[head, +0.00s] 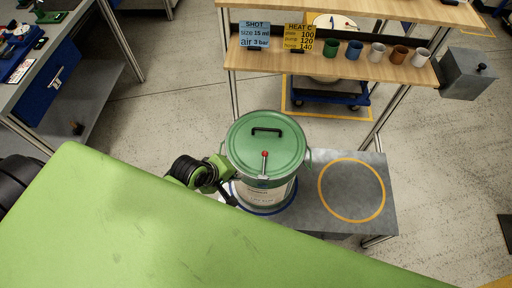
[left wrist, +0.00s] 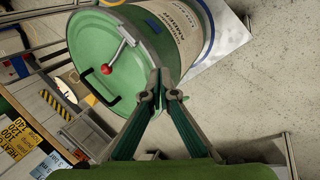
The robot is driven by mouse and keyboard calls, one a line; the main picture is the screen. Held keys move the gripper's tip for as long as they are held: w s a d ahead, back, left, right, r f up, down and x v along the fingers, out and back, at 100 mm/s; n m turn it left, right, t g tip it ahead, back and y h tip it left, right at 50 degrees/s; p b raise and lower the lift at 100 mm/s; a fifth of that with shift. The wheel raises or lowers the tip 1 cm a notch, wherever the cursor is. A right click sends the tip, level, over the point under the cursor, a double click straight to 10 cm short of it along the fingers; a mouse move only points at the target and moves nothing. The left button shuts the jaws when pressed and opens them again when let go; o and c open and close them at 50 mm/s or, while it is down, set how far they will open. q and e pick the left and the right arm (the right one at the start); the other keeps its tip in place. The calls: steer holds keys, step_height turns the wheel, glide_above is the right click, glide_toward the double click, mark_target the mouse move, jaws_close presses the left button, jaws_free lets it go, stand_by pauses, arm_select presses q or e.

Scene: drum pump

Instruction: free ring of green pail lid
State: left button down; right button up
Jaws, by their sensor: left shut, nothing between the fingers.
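The pail (head: 264,195) stands upright on a grey metal table, closed by a green lid (head: 285,142) with a black handle (head: 267,130). The ring's lever has a red knob (head: 265,154) and sticks out over the lid near its front edge. In the left wrist view the red knob (left wrist: 106,70) and the lever show up and left of the fingers. My left gripper (head: 229,196) is low at the pail's left front side. Its fingers (left wrist: 160,88) are shut and empty, in front of the pail near the lid rim; contact cannot be told. My right gripper is out of view.
An orange circle (head: 383,190) marks a clear spot on the table right of the pail. Behind stands a wooden shelf (head: 345,67) with several cups and two signs. A workbench (head: 75,40) is at the left.

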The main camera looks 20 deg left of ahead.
mark_target(256, 157)
arm_select(q)
steer(key=w+r+n+t+h+p, duration=0.1)
steer(key=w+r+n, duration=0.4)
steer(key=r+n, duration=0.1)
steer(key=shift+n+t, duration=0.3)
steer(key=shift+n, duration=0.6)
steer(key=shift+w+a, duration=0.1)
steer(key=p+x, duration=0.1)
steer(key=x, duration=0.8)
steer(key=shift+w+d+f, duration=0.2)
steer(key=shift+w+f, duration=0.05)
steer(key=shift+f, duration=0.15)
steer(key=shift+w, duration=0.1)
